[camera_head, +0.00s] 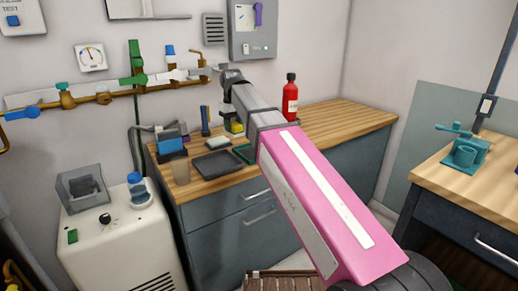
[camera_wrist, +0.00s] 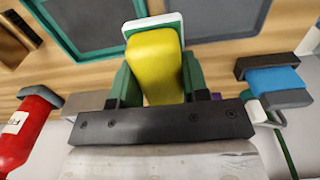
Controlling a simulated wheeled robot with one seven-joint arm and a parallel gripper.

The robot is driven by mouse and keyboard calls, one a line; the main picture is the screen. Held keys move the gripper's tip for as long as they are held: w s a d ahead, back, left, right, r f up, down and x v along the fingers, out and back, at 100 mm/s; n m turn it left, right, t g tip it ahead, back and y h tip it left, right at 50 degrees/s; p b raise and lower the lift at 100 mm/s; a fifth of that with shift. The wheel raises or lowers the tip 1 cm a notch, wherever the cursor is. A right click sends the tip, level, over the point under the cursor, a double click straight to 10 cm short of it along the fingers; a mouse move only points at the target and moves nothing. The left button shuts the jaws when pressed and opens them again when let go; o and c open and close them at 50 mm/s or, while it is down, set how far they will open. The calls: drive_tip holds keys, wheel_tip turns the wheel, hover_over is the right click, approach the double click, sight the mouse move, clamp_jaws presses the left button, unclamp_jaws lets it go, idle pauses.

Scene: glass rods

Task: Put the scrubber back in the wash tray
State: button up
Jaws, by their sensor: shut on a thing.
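The scrubber, a yellow block with a white and green end (camera_wrist: 155,62), is between the green fingers of my gripper (camera_wrist: 157,84) in the wrist view. My gripper is shut on it. In the head view the scrubber (camera_head: 236,128) is a small yellow patch at the end of my arm, at the back of the wooden counter. Two trays lie close by: a green-rimmed tray (camera_wrist: 110,50), partly hidden by my arm in the head view, and a dark grey tray (camera_head: 214,164), also in the wrist view (camera_wrist: 215,38). I cannot tell which is the wash tray.
A red bottle (camera_head: 290,96) stands on the counter (camera_head: 335,118) to the right of my arm. Pipes (camera_head: 100,97) run along the wall. The counter's right part is clear.

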drive_tip(key=w+d+f, duration=0.2)
drive_tip(key=d, duration=0.1)
drive_tip(key=w+d+f, duration=0.2)
drive_tip(key=d, duration=0.1)
drive_tip(key=w+d+f, duration=0.2)
drive_tip(key=d+f, duration=0.1)
drive_tip(key=shift+d, duration=0.3)
drive_tip(key=shift+f, duration=1.95)
drive_tip(key=shift+f, duration=0.1)
drive_tip(key=o, duration=0.9)
wheel_tip(320, 180, up, 12)
drive_tip(key=shift+s+r, duration=0.1)
drive_tip(key=shift+r, duration=0.05)
